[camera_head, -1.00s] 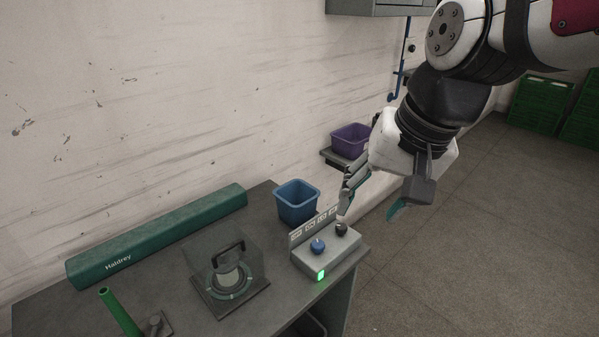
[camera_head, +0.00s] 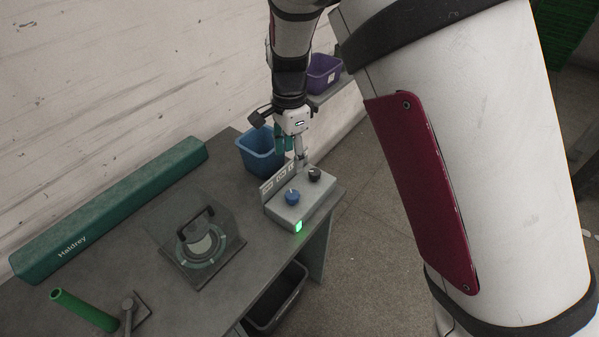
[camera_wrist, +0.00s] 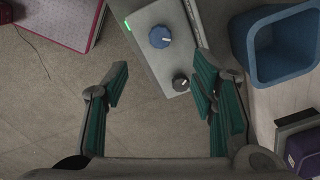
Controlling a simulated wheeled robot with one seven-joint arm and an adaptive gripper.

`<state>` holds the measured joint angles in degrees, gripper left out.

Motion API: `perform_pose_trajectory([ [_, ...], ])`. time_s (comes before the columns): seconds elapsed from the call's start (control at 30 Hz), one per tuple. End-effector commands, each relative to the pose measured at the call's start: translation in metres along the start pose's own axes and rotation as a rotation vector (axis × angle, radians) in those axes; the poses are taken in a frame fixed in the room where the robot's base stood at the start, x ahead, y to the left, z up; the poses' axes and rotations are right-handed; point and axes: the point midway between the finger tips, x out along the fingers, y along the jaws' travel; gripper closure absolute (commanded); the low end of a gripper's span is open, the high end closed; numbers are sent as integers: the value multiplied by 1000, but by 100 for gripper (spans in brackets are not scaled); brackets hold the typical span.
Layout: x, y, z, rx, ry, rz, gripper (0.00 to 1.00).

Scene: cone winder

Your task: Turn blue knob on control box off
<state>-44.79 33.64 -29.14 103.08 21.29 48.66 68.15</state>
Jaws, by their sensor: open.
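The control box (camera_head: 306,205) is a light grey box at the right end of the workbench. On its top are a blue knob (camera_head: 292,196) with a pale pointer mark and a black knob (camera_head: 315,174). A green light (camera_head: 298,226) glows on its front. My gripper (camera_head: 290,150) is above and behind the box, near its rear edge. In the wrist view my gripper (camera_wrist: 163,95) is open and empty. The blue knob (camera_wrist: 160,37) lies ahead of the fingertips, and the black knob (camera_wrist: 181,83) shows near the right finger. Neither knob is between closed fingers.
A blue bin (camera_head: 258,165) stands behind the box, close to my gripper. A purple bin (camera_head: 322,74) sits on a shelf farther back. A clear-covered device (camera_head: 195,245) and a long green case (camera_head: 110,210) occupy the bench's left. A dark bin (camera_head: 275,300) is below.

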Motion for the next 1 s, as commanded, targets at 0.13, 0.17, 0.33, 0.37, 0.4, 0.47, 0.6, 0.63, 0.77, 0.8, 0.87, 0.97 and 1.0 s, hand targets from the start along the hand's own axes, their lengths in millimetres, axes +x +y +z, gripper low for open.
perform_pose_trajectory([
  [0.13, 10, -1, 1, 8, 4, 4, 48],
  [0.17, 13, -1, 1, 8, 3, 4, 48],
  [0.33, 41, 0, 0, 8, 4, 7, 48],
  [0.37, 47, 0, 0, 7, 3, 8, 48],
  [0.4, 55, 0, 0, 7, 4, 7, 48],
  [0.47, 67, 0, 0, 8, 3, 7, 48],
  [0.6, 94, 0, 0, 7, 3, 6, 48],
  [0.63, 100, 0, 0, 6, 3, 6, 48],
  [0.77, 119, 0, 0, 7, 3, 5, 48],
  [0.8, 124, 0, 0, 6, 3, 5, 48],
  [0.87, 130, 0, 0, 5, 2, 4, 48],
  [0.97, 137, 0, 0, 6, 3, 3, 48],
  [1.0, 138, 0, 0, 6, 3, 3, 48],
])
